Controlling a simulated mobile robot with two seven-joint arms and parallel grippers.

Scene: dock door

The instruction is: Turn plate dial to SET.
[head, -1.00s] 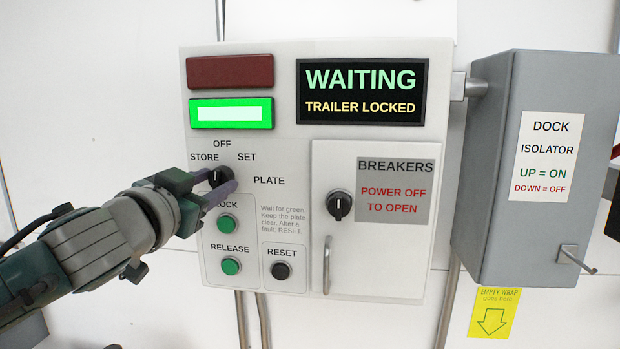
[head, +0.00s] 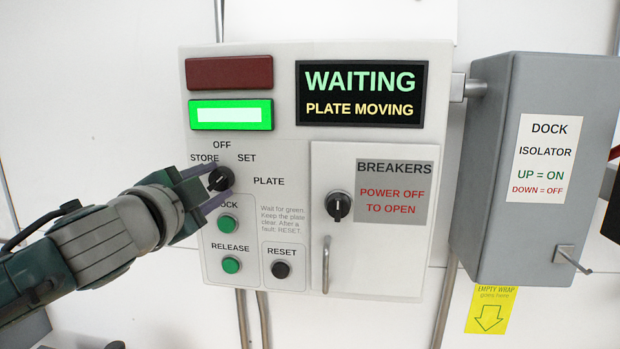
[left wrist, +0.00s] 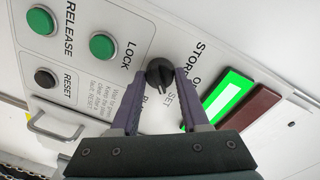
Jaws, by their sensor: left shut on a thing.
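The plate dial (head: 220,179) is a black knob on the left of the pale control panel (head: 290,145), with the labels STORE, OFF, SET and PLATE around it. My left gripper (head: 219,181) is shut on the dial, with one purple finger on each side. In the left wrist view the dial (left wrist: 160,73) sits between the two fingertips (left wrist: 160,76), and its pointer appears directed about at the SET label. The fingers partly cover the PLATE label there. My right gripper is not in view.
The display (head: 361,93) reads WAITING, PLATE MOVING. A green lamp (head: 231,114) is lit below a dark red one (head: 230,72). Green LOCK (head: 228,224) and RELEASE (head: 231,265) buttons and a black RESET button (head: 281,269) sit below the dial. A breaker door and isolator box (head: 535,240) are right.

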